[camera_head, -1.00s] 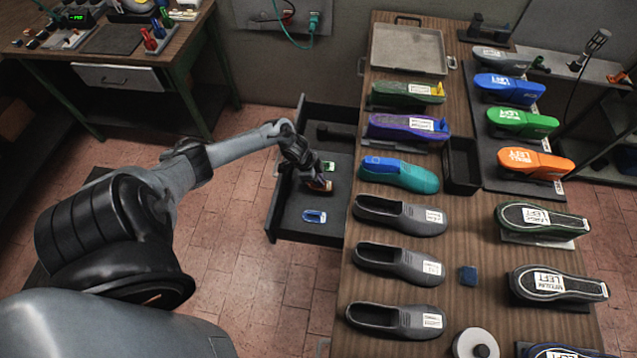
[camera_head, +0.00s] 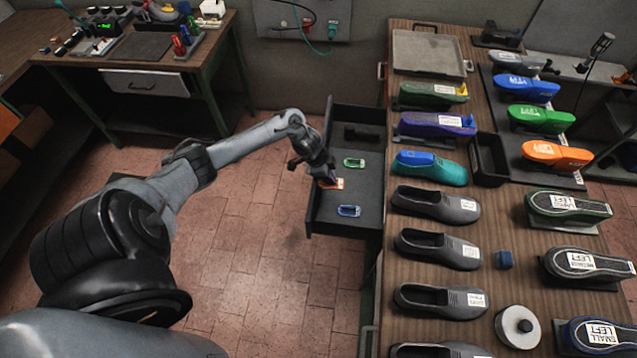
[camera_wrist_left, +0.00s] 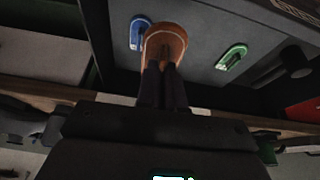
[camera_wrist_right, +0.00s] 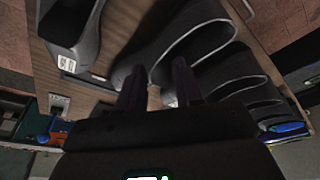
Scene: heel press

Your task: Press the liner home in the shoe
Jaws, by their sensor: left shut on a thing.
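My left gripper (camera_head: 328,177) is shut on an orange heel-shaped liner (camera_head: 332,184), at the left side of the open dark drawer (camera_head: 362,185). The liner also shows between the fingertips in the left wrist view (camera_wrist_left: 166,38). A blue liner (camera_head: 349,210) and a green liner (camera_head: 354,162) lie in the drawer. A teal shoe (camera_head: 445,174) on the bench has a blue piece (camera_head: 415,157) at its opening. Several dark grey shoes (camera_head: 455,207) stand in front of it. My right gripper (camera_wrist_right: 158,85) is open above the dark shoes; a pale thing between its fingers is unclear.
Purple (camera_head: 425,124) and green (camera_head: 420,92) shoes stand farther back on the wooden bench. Several labelled forms, including an orange one (camera_head: 557,155), line its right side. A blue block (camera_head: 504,260) and a round grey disc (camera_head: 517,325) stand between. Floor left of the drawer is clear.

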